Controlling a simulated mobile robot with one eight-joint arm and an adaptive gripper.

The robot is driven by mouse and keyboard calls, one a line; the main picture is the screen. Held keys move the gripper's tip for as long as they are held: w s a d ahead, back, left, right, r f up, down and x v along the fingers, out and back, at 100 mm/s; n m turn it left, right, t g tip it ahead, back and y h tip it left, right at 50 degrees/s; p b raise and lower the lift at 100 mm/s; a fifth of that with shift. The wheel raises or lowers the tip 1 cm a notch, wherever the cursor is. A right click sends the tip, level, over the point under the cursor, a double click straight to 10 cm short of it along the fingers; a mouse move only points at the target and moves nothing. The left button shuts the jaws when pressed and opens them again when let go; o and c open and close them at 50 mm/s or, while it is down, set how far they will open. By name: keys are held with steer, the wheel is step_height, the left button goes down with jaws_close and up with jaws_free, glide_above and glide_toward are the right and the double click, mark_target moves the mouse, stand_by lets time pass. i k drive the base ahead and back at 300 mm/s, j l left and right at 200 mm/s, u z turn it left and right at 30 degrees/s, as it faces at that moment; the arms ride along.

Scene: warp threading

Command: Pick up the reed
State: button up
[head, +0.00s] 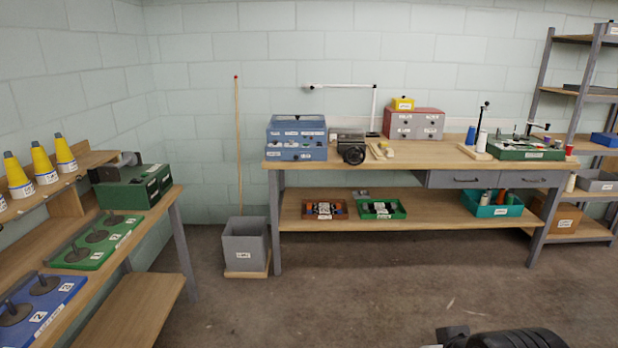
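I cannot make out the reed for certain. Small pale strip-like pieces (381,150) lie on the back workbench (400,163), between a black round device and a red-grey drawer box; they are too small to identify. A dark, ribbed part of my arm cuts into the bottom edge, right of centre, far in front of the bench. My gripper's fingers do not show, so whether it is open or shut and whether it holds anything is hidden.
A blue drawer box (297,132), a red-grey drawer box (414,124) and a green fixture (524,148) stand on the bench. A grey bin (245,242) stands left of it. A side bench (165,200) lines the left, a shelf rack (590,95) the right. The middle floor is clear.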

mark_target(333, 134)
steer(key=i+j, duration=0.1)
steer(key=i, duration=4.4)
steer(key=l+z, duration=0.05)
steer(key=l, duration=0.05)
